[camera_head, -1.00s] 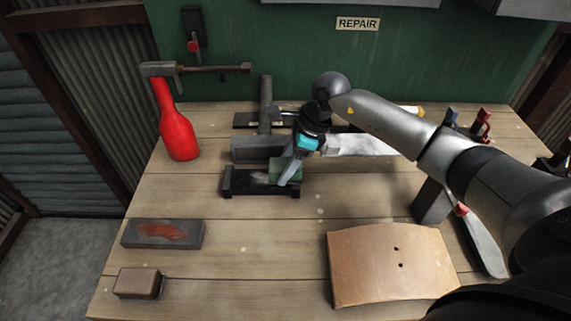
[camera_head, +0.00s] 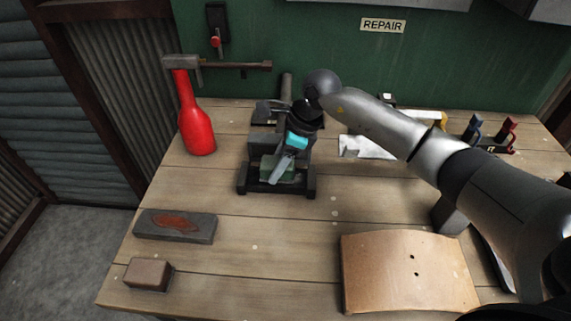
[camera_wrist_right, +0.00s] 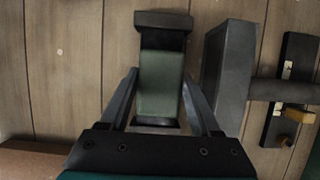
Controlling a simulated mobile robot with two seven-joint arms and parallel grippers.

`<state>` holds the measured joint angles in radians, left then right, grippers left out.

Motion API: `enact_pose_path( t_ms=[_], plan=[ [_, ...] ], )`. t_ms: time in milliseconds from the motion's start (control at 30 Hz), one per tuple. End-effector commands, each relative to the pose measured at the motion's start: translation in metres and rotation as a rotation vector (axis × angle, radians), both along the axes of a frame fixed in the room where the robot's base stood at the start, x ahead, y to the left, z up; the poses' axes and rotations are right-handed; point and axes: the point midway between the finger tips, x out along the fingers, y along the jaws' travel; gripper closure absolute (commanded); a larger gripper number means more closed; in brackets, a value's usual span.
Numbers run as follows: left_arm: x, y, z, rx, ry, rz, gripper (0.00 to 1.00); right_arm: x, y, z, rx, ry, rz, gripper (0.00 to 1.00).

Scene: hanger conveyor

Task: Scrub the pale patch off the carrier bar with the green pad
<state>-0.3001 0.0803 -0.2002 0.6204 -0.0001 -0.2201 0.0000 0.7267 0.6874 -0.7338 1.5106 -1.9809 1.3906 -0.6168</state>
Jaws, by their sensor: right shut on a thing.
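The carrier bar (camera_head: 247,186) is a dark bar with raised ends, lying on the workbench. It also shows in the right wrist view, where one raised end (camera_wrist_right: 163,20) is at the top. My right gripper (camera_head: 276,177) is shut on the green pad (camera_wrist_right: 160,88). The pad is over the middle of the bar and appears to rest on it, though exact contact is hard to tell. The pale patch cannot be made out now; the pad and gripper cover much of the bar. My left gripper is not in view.
A dark block on a post (camera_wrist_right: 231,75) stands close behind the bar. A red bottle-shaped thing (camera_head: 196,130) stands at the back left. A rust-marked block (camera_head: 165,230), a brown block (camera_head: 147,274) and a tan curved board (camera_head: 410,280) lie in front. Bench between them is clear.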

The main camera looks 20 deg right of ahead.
Motion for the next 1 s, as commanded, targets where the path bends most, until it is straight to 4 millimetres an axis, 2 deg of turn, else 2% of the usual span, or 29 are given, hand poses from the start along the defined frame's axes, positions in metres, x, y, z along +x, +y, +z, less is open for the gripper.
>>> enact_pose_path(
  t_ms=[200,400,800,1000],
  plan=[
    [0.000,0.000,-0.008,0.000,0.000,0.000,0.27,0.008,0.018,-0.002,0.002,-0.001,0.001,0.81],
    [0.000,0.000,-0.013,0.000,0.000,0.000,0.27,0.009,0.019,-0.006,-0.001,-0.001,0.001,0.81],
    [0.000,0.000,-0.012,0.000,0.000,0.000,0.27,-0.004,-0.009,-0.007,0.000,0.000,0.000,0.81],
    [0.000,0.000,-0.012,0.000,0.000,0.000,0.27,-0.008,-0.016,-0.008,0.000,0.001,0.000,0.81]
  ],
)
